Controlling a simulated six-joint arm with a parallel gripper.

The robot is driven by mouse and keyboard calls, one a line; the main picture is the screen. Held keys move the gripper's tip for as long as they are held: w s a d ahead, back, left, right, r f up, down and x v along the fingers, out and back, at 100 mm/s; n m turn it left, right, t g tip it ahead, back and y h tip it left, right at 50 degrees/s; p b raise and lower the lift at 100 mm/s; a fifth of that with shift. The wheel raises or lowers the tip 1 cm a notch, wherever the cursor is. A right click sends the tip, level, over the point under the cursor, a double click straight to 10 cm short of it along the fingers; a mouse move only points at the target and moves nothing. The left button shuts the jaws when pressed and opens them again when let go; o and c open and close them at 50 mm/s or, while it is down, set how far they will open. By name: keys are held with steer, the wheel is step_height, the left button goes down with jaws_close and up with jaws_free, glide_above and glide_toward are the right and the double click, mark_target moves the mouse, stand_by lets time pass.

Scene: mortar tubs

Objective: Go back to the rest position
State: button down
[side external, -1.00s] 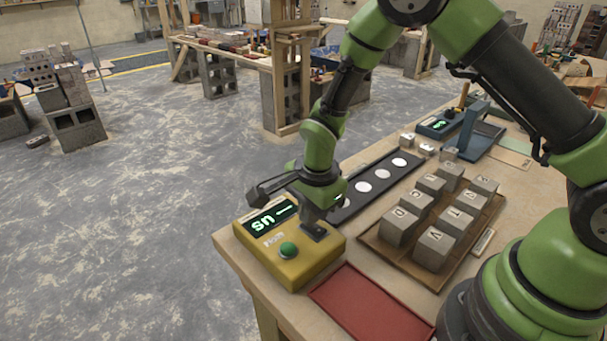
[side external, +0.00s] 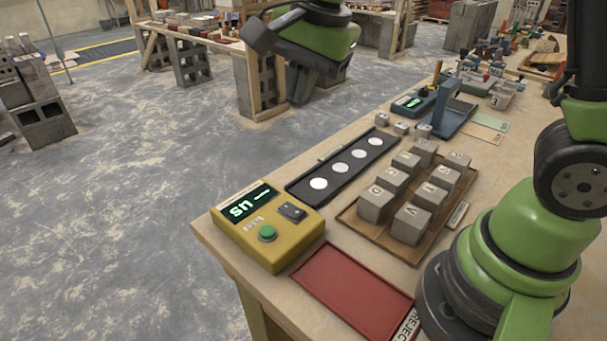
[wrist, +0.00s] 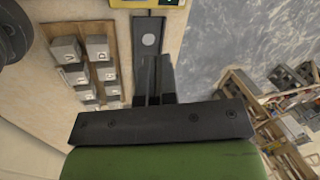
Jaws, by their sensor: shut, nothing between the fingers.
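My gripper (side external: 299,88) is raised high, at the top of the side external view, with no object in it. In the wrist view its two dark fingers (wrist: 154,72) are together, pointing over the black strip. The yellow box (side external: 285,243) with a green button and a lit display stands at the table's near left corner, clear of my gripper. The black strip (side external: 300,188) with white discs lies behind it; in the wrist view the fingers hide part of this strip.
A wooden tray (side external: 352,222) holds several lettered grey blocks. A red tray (side external: 352,292) lies at the front edge beside my base. A blue stand (side external: 455,130), a teal display box and small blocks are farther back. The air above the table around my gripper looks clear.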

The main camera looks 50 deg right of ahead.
steer(key=s+d+r+n+t, duration=0.1)
steer(key=s+r+n+t, duration=0.1)
steer(key=s+n, duration=0.3)
steer(key=s+r+n+t+y, duration=0.1)
steer(key=s+r+n, duration=0.3)
steer(key=s, duration=0.7)
steer(key=shift+s+d+n+t, duration=0.4)
steer(key=shift+n+t, duration=0.1)
steer(key=shift+n, duration=0.3)
